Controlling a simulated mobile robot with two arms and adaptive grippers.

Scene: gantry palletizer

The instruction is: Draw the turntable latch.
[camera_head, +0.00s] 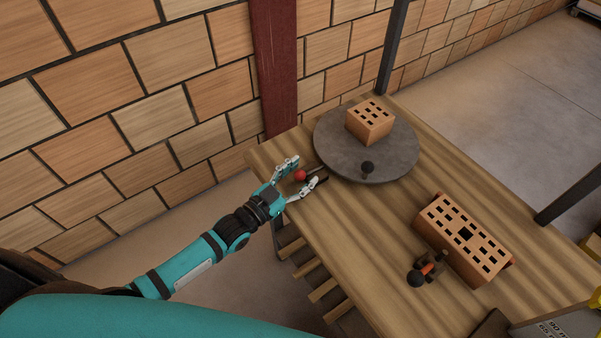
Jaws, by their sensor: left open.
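The latch shows as a red ball knob (300,175) with a dark bar beside the turntable's left edge. My left gripper (306,172) is open, with its fingers on either side of the red knob. I cannot tell whether they touch it. My right gripper is not in view.
A larger perforated brick (464,237) lies on the table (345,235) at the right, with a black-and-orange clamp-like handle (422,272) in front of it. A dark red post (274,65) stands behind the table against the brick wall. The table's middle is clear.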

